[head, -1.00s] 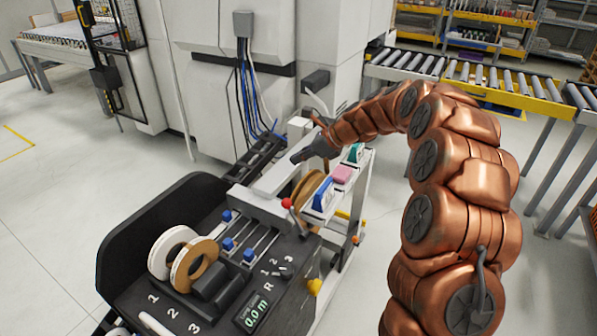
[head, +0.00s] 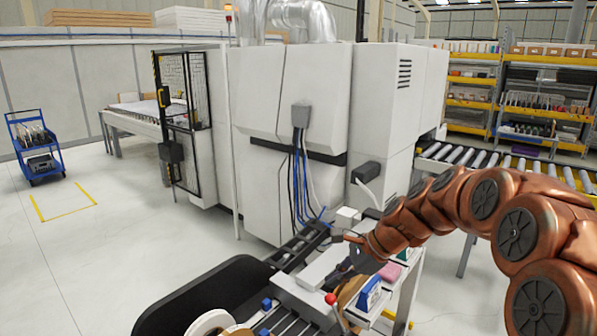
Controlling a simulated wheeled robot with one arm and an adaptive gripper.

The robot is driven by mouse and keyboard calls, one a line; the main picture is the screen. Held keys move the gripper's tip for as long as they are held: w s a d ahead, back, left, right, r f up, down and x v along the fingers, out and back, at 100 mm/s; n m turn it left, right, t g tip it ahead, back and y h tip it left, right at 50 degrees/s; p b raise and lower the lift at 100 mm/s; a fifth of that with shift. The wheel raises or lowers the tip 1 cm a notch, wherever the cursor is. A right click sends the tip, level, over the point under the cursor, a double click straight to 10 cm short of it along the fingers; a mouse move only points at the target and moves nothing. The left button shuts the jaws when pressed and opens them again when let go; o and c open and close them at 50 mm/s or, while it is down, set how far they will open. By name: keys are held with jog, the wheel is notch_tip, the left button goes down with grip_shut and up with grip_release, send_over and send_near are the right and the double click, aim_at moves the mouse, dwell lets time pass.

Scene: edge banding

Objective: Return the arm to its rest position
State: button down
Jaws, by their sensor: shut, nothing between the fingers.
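My copper-coloured arm (head: 455,205) comes in from the right edge of the head view and curves down to the left. My gripper (head: 345,268) is dark and small at the arm's end. It is shut and empty, over the infeed end of the edge banding machine, near the white block and the tape rolls. Its fingertips are partly lost against the dark parts behind.
The large white machine (head: 290,150) fills the middle. A lever with a red knob (head: 331,299) and a blue-handled item (head: 369,293) are close below my gripper. A roller conveyor (head: 510,165) runs behind my arm. A blue cart (head: 35,145) stands on open floor at left.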

jog(key=s+d+f+n+g+h, duration=0.1)
jog(key=s+n, duration=0.4)
jog(key=s, duration=0.7)
jog(key=s+d+f+n+g+h, duration=0.1)
jog(key=s+d+n+h, duration=0.3)
jog(key=s, duration=0.8)
jog(key=s+d+f+n+g+h, duration=0.1)
jog(key=s+d+n, duration=0.3)
jog(key=s, duration=0.9)
jog(key=n+h, duration=0.1)
jog(key=n, duration=0.2)
jog(key=shift+f+g, duration=0.3)
jog(key=shift+g, duration=0.1)
jog(key=shift+s+d, duration=0.1)
